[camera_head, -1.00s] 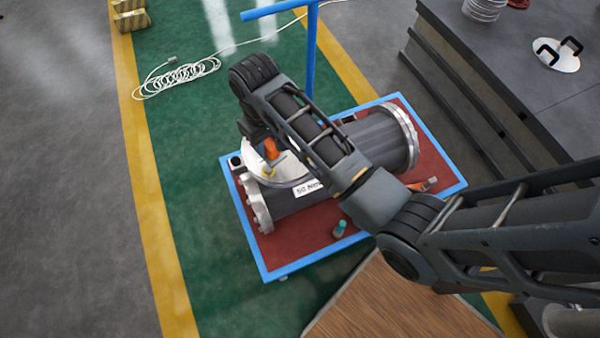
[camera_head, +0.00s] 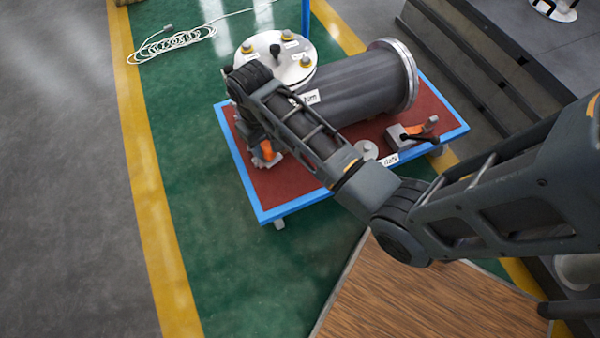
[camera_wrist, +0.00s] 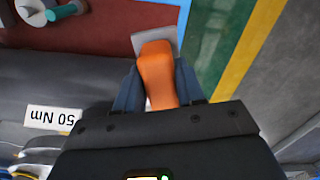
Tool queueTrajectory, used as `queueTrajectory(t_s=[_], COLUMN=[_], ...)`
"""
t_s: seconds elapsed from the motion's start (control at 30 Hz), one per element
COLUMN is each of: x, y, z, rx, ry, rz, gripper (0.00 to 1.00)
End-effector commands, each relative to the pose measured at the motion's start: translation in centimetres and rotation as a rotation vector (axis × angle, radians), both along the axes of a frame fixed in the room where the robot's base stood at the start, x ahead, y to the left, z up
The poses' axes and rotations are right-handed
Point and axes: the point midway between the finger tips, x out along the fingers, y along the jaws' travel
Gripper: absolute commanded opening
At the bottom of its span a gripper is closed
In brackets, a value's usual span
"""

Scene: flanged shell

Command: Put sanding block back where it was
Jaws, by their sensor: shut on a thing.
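The sanding block (camera_wrist: 157,72) has an orange grip and a flat grey base. My gripper (camera_wrist: 158,98) is shut on its orange grip in the wrist view. In the head view the block (camera_head: 266,152) shows low at the left part of the cart's red top (camera_head: 290,181), beside the near side of the shell. The head view shows my gripper (camera_head: 262,148) only partly, behind my arm. I cannot tell whether the grey base touches the red top.
The dark shell (camera_head: 358,85) lies on the blue-edged cart, with a pale round cover (camera_head: 275,58) at left. An orange and grey tool (camera_head: 412,134) sits at right. A teal bottle (camera_wrist: 62,11) shows in the wrist view. Bare red top lies along the near edge.

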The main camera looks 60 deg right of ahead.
Motion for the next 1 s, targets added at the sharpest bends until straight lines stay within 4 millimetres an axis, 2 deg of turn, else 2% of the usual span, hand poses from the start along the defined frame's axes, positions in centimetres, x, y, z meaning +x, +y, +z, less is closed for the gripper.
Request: queueTrajectory(t_s=[0.03,0.4,0.6,0.7,1.0], x=[-0.4,-3.3,-5.0,-5.6,-6.4], y=[-0.7,-5.1,-7.1,-7.8,-8.6], z=[-2.5,-12.3,-17.0,-18.6,-21.5], rx=[0.000,0.000,0.001,0.001,0.002], ry=[0.001,-0.001,-0.001,-0.002,0.000], rz=[-0.022,-0.170,-0.243,-0.272,-0.307], gripper=[0.05,0.05,0.05,0.05,0.05])
